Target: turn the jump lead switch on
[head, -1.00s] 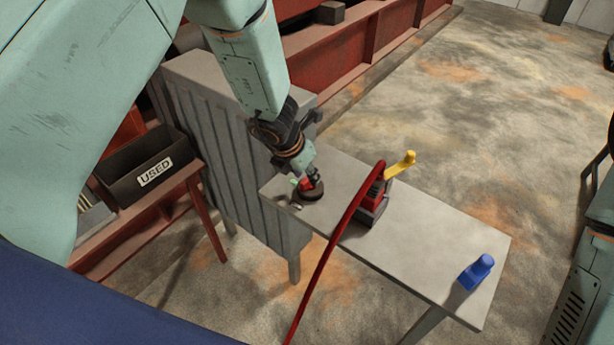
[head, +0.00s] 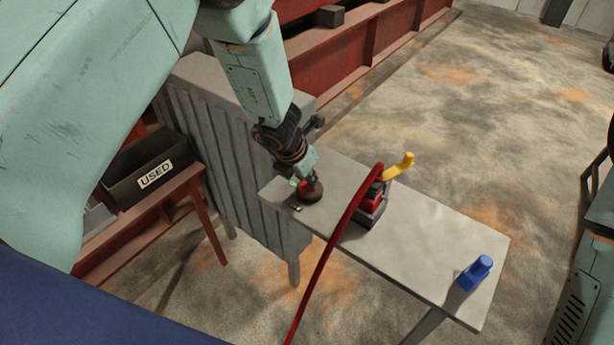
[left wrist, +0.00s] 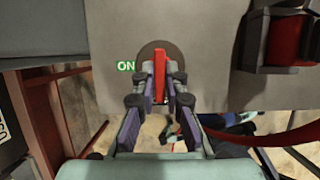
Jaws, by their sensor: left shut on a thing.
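The jump lead switch (head: 309,197) is a dark round base with a red handle, at the far left end of the grey bench. In the left wrist view its red handle (left wrist: 160,70) stands lengthwise up the picture, over the round base. A green ON label (left wrist: 126,66) lies to the left of the base, and the handle does not point at it. My left gripper (left wrist: 160,84) is shut on the red handle, one finger on each side. In the head view the left gripper (head: 309,180) partly hides the handle. My right gripper is out of view.
A red and grey block (head: 372,207) with a red cable (head: 339,230) and a yellow lever (head: 400,167) stands just right of the switch. A blue object (head: 475,273) is at the bench's near right end. A USED bin (head: 125,183) stands left.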

